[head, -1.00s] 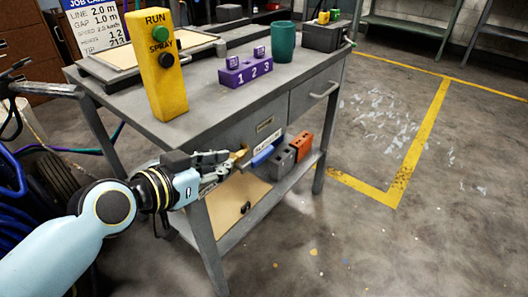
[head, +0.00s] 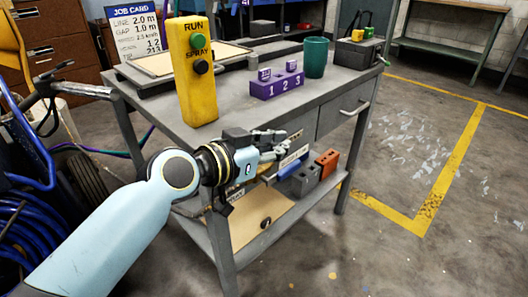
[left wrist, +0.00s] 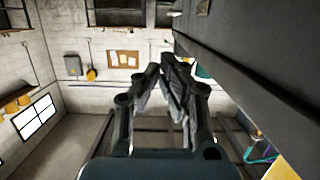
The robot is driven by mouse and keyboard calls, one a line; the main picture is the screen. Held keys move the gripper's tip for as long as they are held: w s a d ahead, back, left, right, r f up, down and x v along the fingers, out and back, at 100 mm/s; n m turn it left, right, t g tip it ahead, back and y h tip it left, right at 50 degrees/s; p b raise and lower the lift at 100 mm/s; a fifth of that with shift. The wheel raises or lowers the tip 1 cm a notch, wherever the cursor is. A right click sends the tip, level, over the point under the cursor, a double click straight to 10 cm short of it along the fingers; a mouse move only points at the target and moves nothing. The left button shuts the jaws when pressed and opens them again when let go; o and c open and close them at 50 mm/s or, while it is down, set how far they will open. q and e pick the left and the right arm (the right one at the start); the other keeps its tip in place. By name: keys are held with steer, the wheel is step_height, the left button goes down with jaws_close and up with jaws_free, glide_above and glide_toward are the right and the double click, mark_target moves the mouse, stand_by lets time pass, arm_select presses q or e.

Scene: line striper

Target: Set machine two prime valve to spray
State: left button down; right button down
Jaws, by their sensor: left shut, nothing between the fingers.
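My left gripper (head: 284,143) is shut and empty in front of the table's drawer front, below the tabletop edge. Its closed fingers (left wrist: 165,72) fill the middle of the left wrist view, beside the dark underside of the table. A yellow control box (head: 197,85) stands upright on the tabletop. It has a green RUN button (head: 197,42) and a black SPRAY button (head: 201,67). A purple block (head: 277,88) marked 1 2 3 stands right of it. I cannot make out a machine two prime valve for certain. My right gripper is not in view.
The grey workbench (head: 240,103) also holds a green cup (head: 315,58). Its lower shelf carries grey (head: 300,181) and orange (head: 327,163) blocks. A machine with blue hoses (head: 25,215) stands at the left. The floor (head: 400,180) right of the bench is open, with yellow lines.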

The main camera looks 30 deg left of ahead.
mark_target(288, 170)
arm_select(q)
steer(key=x, duration=0.4)
step_height(288, 170, down, 3)
steer(key=shift+r+b, duration=0.1)
steer(key=shift+b, duration=0.7)
steer(key=shift+w+f, duration=0.1)
steer(key=shift+f, duration=0.5)
